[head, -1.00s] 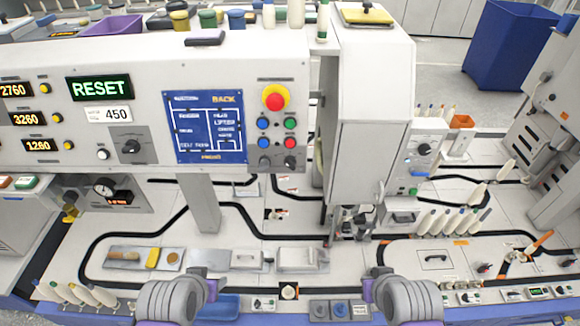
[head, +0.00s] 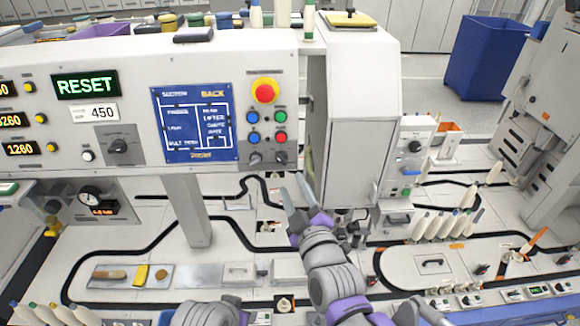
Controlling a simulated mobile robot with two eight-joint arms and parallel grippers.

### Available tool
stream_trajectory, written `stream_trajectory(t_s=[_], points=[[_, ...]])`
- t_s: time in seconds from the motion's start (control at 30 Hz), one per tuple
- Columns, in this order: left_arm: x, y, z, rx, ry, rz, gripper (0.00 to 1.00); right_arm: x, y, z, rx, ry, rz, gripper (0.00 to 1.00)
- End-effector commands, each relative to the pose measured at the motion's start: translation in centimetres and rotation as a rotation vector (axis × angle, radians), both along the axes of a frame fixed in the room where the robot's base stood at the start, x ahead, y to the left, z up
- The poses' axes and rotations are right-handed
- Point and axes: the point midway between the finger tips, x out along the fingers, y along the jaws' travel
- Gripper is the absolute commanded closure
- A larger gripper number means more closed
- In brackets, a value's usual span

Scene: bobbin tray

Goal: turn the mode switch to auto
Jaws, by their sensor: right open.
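The white control panel (head: 30,145) fills the upper left and carries several knobs. A larger black rotary knob (head: 119,146) sits below the 450 label. Two small dark knobs, a left one (head: 255,158) and a right one (head: 281,157), sit under the coloured buttons. Another black knob (head: 414,146) is on the box at right. I cannot read which one is the mode switch. My right gripper (head: 296,192) is open and empty, its fingers pointing up, below the two small knobs and apart from them. Only part of my left arm shows at the bottom edge; its gripper is not visible.
A red emergency button (head: 264,91) and blue, green and red buttons stand above the small knobs. A blue screen (head: 195,124) is to their left. The white machine housing (head: 360,110) stands close on the right. Bobbins (head: 446,226) and a black track cover the table below.

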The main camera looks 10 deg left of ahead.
Motion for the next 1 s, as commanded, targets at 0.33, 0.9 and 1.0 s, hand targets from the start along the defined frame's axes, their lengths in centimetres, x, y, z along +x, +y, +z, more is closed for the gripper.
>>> stream_trajectory(t_s=[0.33,0.9,1.0], points=[[0.2,0.0,0.6,0.0,-0.003,0.0,0.5,5.6,3.1,0.0,0.0,0.002,-0.001,0.54],[0.2,0.0,0.8,0.0,-0.004,0.0,0.5,7.7,4.3,0.0,-0.001,0.003,-0.001,0.56],[0.2,0.0,0.8,0.0,-0.004,0.0,0.5,7.7,4.2,0.0,-0.001,0.003,-0.001,0.74]])
